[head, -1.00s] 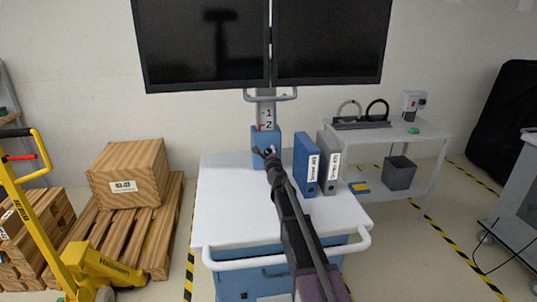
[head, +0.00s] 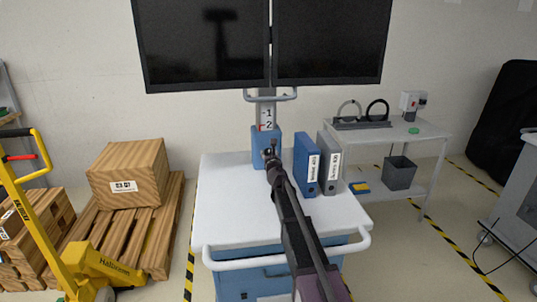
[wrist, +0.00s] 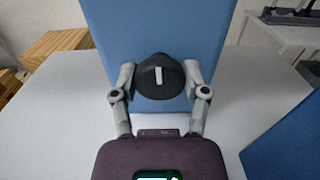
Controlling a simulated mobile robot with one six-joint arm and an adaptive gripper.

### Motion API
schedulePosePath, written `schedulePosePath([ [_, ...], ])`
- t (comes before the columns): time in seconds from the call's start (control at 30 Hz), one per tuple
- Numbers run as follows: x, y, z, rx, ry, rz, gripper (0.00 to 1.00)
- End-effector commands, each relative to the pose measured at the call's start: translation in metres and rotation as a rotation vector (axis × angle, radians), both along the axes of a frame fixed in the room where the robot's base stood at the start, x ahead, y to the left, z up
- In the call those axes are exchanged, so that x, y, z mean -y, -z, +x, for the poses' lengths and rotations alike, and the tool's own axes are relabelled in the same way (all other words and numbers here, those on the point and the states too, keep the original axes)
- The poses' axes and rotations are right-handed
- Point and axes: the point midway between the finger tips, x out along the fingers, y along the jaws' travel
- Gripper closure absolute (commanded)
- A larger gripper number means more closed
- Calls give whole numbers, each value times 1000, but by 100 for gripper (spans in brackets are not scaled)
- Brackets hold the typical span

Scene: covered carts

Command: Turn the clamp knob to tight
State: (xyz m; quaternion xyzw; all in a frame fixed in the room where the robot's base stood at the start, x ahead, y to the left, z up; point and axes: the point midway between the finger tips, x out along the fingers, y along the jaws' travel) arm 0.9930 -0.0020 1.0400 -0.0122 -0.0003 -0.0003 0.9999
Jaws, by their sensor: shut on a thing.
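The clamp knob (wrist: 152,90) is black and round with a white pointer line, which stands almost upright in the wrist view. It sits on the front of a blue clamp block (wrist: 105,20). In the head view the block (head: 259,138) is on the grey monitor column, below a scale marked 1 and 2. My gripper (wrist: 160,78) has one finger on each side of the knob and is shut on it. In the head view my gripper (head: 270,153) is in front of the block and hides the knob.
A white cart top (head: 230,200) lies below my arm. A blue binder (head: 303,165) and a grey binder (head: 328,160) stand close on the right. Two dark monitors (head: 200,45) hang above. The left of the cart top is clear.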

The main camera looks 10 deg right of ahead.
Motion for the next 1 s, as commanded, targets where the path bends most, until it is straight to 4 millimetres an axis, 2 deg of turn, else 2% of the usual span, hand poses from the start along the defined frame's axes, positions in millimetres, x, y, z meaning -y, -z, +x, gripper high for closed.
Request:
schedulePosePath([
  [0.53,0,0,2,0,-1,41,89],
  [0.57,0,0,1,0,-1,41,38],
  [0.67,0,0,1,0,-1,41,9],
  [0.7,0,0,1,0,-1,40,6],
  [1.0,0,0,0,0,0,40,6],
])
